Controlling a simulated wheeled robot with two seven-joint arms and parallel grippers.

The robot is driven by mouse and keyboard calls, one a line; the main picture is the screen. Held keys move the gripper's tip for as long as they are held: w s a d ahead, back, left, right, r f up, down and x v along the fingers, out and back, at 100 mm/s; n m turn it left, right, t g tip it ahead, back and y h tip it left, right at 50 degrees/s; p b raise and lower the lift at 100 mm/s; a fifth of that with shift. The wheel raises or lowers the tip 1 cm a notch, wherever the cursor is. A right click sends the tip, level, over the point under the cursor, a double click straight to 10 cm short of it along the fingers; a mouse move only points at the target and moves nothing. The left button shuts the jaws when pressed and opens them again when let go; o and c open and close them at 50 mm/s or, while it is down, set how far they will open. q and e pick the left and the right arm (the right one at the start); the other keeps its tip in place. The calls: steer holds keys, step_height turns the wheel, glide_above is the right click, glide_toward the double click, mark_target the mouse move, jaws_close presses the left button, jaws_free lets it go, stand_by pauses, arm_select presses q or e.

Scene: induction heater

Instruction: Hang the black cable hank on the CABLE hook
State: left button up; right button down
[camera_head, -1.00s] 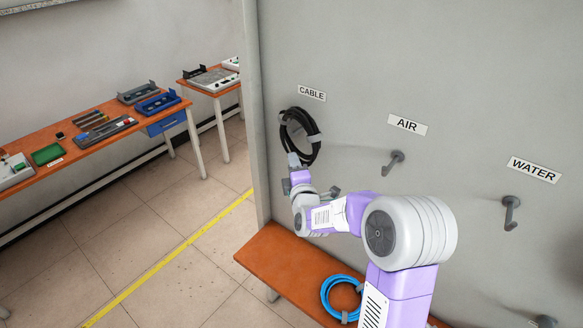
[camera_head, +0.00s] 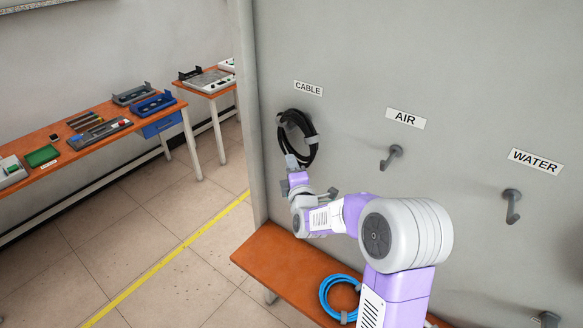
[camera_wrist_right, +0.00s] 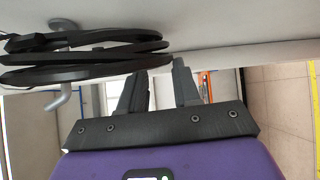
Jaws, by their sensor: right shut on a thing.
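The black cable hank (camera_head: 311,150) is a coiled loop with grey ties, upright against the grey wall panel just below the CABLE label (camera_head: 308,88). My right gripper (camera_head: 292,165) is shut on the lower end of the hank. In the right wrist view the hank (camera_wrist_right: 85,58) reaches left from between the fingers (camera_wrist_right: 160,80). The grey CABLE hook (camera_wrist_right: 62,98) shows there on both sides of the coils, and its shank appears to pass through the loop. I cannot tell whether the hank rests on the hook. My left gripper is not in view.
The AIR hook (camera_head: 392,157) and WATER hook (camera_head: 512,206) are bare, to the right. A blue hose coil (camera_head: 325,296) lies on the orange bench (camera_head: 270,258) below. Work tables with tools (camera_head: 70,150) stand at the far left.

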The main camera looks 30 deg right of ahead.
steer(key=c, duration=0.7)
jaws_free()
steer(key=v, duration=0.8)
steer(key=s+a+f+m+g+y+b, duration=0.2)
steer(key=a+f+m+g+y, duration=0.3)
steer(key=f, duration=1)
steer(key=s+a+f+m+g+y+b, duration=0.1)
steer(key=a+f+m+g+b, duration=0.35)
steer(key=f, duration=1.05)
steer(key=s+a+f+m+g+y, duration=0.1)
steer(key=s+a+f+m+g, duration=0.1)
steer(key=s+a+f, duration=0.2)
steer(key=s+a+f+m+g+y, duration=0.1)
steer(key=s+a+f+m+g, duration=0.1)
steer(key=s+a+f, duration=0.3)
steer(key=s+a+f+m+g+y+b, duration=0.1)
steer(key=s+a+f+m+g+y, duration=0.1)
steer(key=s+f, duration=0.7)
steer(key=shift+s+a+f+m+g, duration=0.15)
steer(key=shift+s+a+m+g, duration=0.15)
steer(key=shift+s+a+m, duration=0.4)
steer(key=shift+s+a+f+m+g, duration=0.1)
steer(key=shift+s+a+m+g, duration=0.2)
steer(key=shift+a, duration=0.55)
